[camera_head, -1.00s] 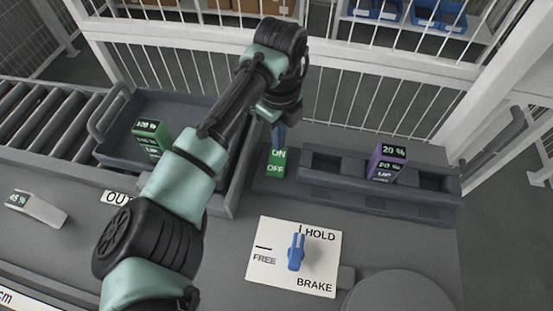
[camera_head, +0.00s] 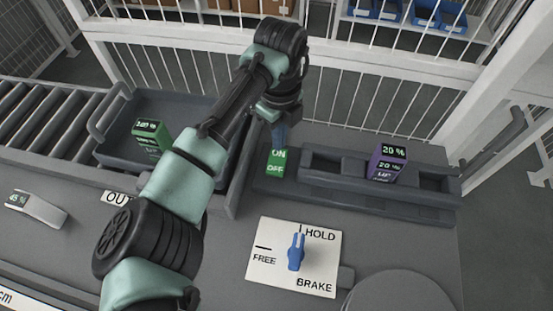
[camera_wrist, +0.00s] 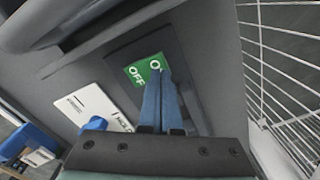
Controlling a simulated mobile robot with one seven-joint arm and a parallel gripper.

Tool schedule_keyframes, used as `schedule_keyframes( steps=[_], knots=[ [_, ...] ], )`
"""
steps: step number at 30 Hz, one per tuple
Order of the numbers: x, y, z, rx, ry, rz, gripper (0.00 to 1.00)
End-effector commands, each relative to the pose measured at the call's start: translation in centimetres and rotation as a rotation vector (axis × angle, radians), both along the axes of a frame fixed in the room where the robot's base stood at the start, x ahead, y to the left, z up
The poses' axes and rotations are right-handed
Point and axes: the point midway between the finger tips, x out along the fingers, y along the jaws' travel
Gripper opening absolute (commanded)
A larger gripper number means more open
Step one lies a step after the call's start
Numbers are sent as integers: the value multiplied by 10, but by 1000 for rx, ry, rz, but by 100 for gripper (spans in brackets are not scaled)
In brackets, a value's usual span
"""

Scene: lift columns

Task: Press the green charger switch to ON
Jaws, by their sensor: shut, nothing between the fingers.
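The green charger switch (camera_head: 276,168) is a rocker marked ON at its far end and OFF at its near end. It sits in a dark base left of the battery slots. My gripper (camera_head: 281,143) is shut and empty, pointing down at the ON end. In the wrist view its blue fingers (camera_wrist: 160,78) are side by side and cover part of the ON label on the switch (camera_wrist: 136,76). The fingertips appear to touch the ON end, but exact contact is hidden. The OFF end is clear of the fingers.
A purple battery (camera_head: 386,162) stands in the dark rack right of the switch. A green battery (camera_head: 150,137) stands in the tray at left. A white brake panel (camera_head: 265,275) with a blue lever (camera_head: 296,252) lies nearer. A white mesh fence (camera_head: 360,100) stands behind.

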Motion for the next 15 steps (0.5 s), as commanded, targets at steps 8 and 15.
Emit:
schedule_keyframes(
  steps=[8,15],
  knots=[
    [0,0,0,0,0,0,0],
    [0,0,-4,-1,1,0,0]
  ],
)
